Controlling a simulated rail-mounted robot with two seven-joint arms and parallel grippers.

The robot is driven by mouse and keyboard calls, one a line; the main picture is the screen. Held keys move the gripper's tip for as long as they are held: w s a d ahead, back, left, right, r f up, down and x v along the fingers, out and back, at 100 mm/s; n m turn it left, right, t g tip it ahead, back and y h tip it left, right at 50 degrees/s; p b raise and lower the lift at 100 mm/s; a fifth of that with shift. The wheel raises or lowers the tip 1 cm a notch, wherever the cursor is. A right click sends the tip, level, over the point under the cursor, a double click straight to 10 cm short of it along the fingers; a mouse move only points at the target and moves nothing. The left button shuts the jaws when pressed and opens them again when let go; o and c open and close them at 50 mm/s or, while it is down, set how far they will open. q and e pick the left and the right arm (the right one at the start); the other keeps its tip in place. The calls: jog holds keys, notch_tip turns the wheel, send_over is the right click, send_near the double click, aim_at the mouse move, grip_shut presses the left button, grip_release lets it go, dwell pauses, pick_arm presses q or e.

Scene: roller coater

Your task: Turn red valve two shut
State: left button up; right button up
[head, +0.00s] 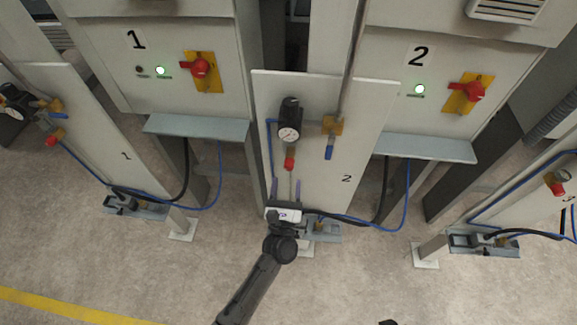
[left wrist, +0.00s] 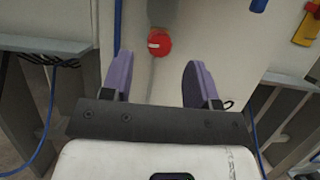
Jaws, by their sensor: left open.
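Panel 2 (head: 345,155) carries a black regulator with a round gauge (head: 289,130), and a small red knob (head: 290,160) hangs below it. The red knob shows in the left wrist view (left wrist: 159,44) with a pale mark on its face. My left gripper (head: 286,187) is open, with purple fingers pointing up at the panel just below the knob. In the left wrist view the gap between the fingertips (left wrist: 159,64) lies under the knob, empty. The knob appears beyond the fingertips; contact is not visible. My right gripper is not in view.
A blue-handled valve (head: 329,151) sits right of the knob on panel 2. Cabinet 2 has a red rotary switch on a yellow plate (head: 467,92). A grey ledge (head: 430,149) and blue hoses (head: 407,195) flank the panel. The floor in front is mostly clear.

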aim_at(288, 169)
pick_arm(q)
jog(key=shift+x, duration=2.6)
